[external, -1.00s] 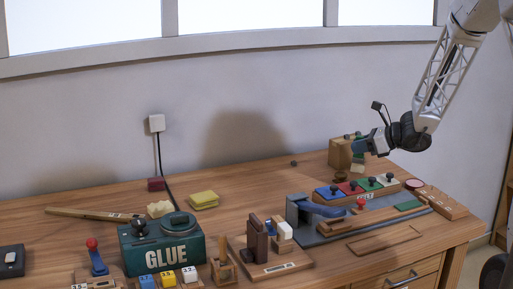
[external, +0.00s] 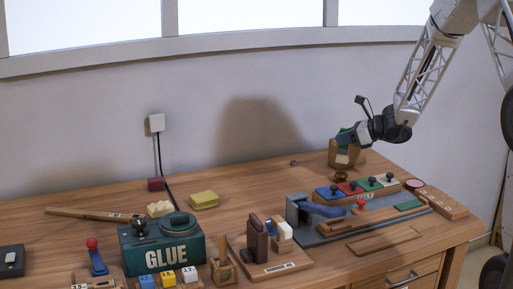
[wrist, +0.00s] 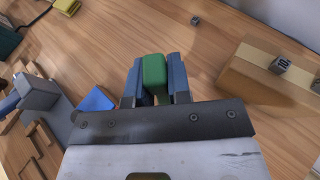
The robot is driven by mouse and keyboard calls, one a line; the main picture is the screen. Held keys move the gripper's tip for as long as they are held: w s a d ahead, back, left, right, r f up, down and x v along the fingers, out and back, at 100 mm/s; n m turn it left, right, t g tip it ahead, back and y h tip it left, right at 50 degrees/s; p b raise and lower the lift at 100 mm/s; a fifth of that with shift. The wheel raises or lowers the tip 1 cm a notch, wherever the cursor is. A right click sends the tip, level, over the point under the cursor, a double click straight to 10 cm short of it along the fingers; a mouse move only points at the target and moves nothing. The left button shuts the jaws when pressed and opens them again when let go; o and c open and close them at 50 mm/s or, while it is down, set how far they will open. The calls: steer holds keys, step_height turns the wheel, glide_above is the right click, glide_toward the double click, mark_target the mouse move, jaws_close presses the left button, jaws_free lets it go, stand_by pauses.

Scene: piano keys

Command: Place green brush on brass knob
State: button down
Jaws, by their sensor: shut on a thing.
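My gripper (external: 346,138) is shut on the green brush, whose green top shows between the blue fingers in the wrist view (wrist: 154,74). In the external view a pale patch below the fingers, seemingly the bristles of the green brush (external: 342,159), hangs in front of the wooden box. A small dark brass knob (external: 340,177) sits on the table just below the brush, behind the coloured keys. The brush appears above the knob and apart from it. The knob is not visible in the wrist view.
The row of coloured keys with black knobs (external: 357,187) lies in front. A small dark cube (wrist: 195,20) lies on open table.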

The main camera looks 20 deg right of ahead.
mark_target(346, 148)
steer(key=shift+f, duration=1.7)
steer(key=shift+f, duration=0.15)
steer(key=c, duration=1.1)
jaws_free()
steer(key=shift+s+r, duration=0.1)
steer(key=shift+r, duration=0.1)
steer(key=v, duration=1.1)
steer(key=shift+s+d+r, duration=0.2)
steer(key=shift+s+d, duration=0.05)
steer(key=shift+d, duration=0.05)
